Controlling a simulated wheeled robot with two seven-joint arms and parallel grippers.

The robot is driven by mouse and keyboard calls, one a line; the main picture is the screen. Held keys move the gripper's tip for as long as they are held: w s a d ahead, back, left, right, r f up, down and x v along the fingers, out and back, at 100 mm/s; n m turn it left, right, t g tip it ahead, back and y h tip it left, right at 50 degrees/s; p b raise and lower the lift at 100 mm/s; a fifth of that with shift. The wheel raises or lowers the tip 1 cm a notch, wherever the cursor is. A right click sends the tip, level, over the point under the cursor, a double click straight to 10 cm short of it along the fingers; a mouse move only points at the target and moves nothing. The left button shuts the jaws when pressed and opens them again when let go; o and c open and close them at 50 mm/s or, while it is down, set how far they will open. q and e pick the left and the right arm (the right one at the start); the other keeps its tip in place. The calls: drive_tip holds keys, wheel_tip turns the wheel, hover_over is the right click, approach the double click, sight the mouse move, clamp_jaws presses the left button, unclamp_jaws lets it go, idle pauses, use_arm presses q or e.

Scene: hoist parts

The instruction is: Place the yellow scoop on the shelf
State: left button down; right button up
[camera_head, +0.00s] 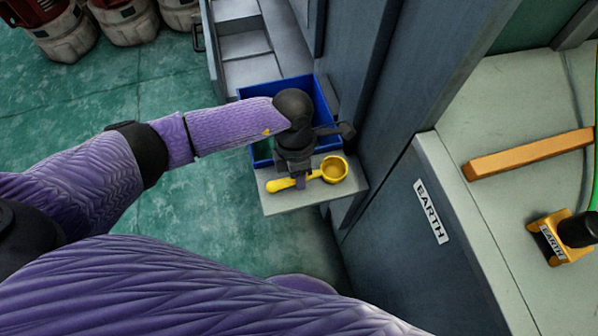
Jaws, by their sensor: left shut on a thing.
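The yellow scoop (334,169) is over the small grey shelf (322,196), its round bowl to the right and its handle to the left. My left gripper (302,181) comes down from above and is shut on the scoop's handle. The gripper's body hides the middle of the handle. I cannot tell whether the scoop touches the shelf. My right gripper is not in view.
A blue bin (326,104) stands directly behind the shelf, partly hidden by my left arm. A dark cabinet wall (385,120) rises right of the shelf. A light counter (480,225) with a wooden bar (525,154) is further right. Green floor lies left.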

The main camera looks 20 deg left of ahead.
use_arm(q)
drive_tip(key=c, duration=0.5)
unclamp_jaws()
drive_tip(key=shift+f, duration=0.1)
drive_tip(key=shift+c, duration=0.2)
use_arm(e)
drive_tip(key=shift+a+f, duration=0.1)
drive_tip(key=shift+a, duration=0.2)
use_arm(q)
drive_tip(key=p+v, duration=0.5)
drive_tip(key=v, duration=0.7)
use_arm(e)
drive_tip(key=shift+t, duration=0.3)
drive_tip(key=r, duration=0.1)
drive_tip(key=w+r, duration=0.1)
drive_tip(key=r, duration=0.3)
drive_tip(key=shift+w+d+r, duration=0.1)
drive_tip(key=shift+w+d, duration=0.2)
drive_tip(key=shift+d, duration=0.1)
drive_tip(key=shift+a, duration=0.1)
